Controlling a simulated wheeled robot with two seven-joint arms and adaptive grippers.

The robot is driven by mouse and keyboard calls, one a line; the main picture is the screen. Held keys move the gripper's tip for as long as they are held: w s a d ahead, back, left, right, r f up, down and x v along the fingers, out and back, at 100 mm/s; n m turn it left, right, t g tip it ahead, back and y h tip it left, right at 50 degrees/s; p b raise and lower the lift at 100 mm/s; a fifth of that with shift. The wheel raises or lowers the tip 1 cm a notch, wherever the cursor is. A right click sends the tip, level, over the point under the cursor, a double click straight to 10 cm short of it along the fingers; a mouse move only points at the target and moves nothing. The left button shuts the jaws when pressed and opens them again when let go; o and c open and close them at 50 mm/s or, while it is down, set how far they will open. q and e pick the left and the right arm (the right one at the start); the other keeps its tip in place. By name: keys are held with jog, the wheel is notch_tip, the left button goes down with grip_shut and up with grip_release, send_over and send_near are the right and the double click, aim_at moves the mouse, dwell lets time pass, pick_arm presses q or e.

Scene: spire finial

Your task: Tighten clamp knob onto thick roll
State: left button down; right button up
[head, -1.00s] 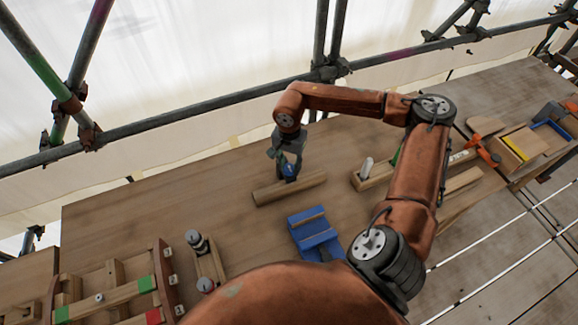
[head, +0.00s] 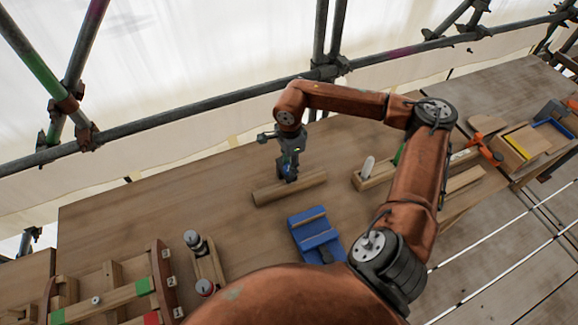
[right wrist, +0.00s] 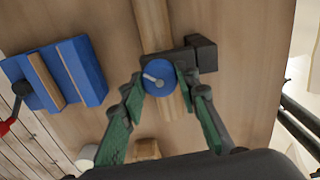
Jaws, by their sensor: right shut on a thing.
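The thick roll (head: 308,188) is a pale wooden cylinder lying on the bench; in the right wrist view it runs up and down (right wrist: 152,22). The clamp (right wrist: 203,54), a dark blocky body, sits across the roll. Its round blue knob (right wrist: 158,83) with a small grey lever faces my wrist camera. My right gripper (head: 287,176) points down over the roll. In the right wrist view its green-padded fingers (right wrist: 160,78) are closed on opposite sides of the knob. In the head view the gripper hides most of the clamp and knob. My left gripper is out of view.
A blue slotted block (head: 314,236) stands just in front of the roll. A wooden holder with a pale peg (head: 367,168) is to the right. A wooden frame with green marks (head: 115,300) lies at front left. Scaffold pipes (head: 200,112) run behind the bench; bench left of the roll is clear.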

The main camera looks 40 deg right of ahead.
jog(key=m, duration=0.5)
jog(key=shift+m+b, duration=0.3)
jog(key=shift+b, duration=0.05)
jog(key=m, duration=0.4)
jog(key=shift+m, duration=0.3)
jog(key=m, duration=0.4)
jog(key=shift+m, duration=0.3)
jog(key=m, duration=0.5)
jog(key=shift+r, duration=0.1)
jog(key=m, duration=0.5)
jog(key=shift+w+m, duration=0.1)
jog(key=shift+m, duration=0.3)
jog(key=m, duration=0.4)
jog(key=shift+m, duration=0.3)
jog(key=m+p, duration=0.1)
jog(key=m, duration=0.3)
jog(key=shift+r, duration=0.1)
jog(key=m+p, duration=0.1)
jog(key=m, duration=0.3)
jog(key=shift+w+m, duration=0.1)
jog(key=shift+m, duration=0.2)
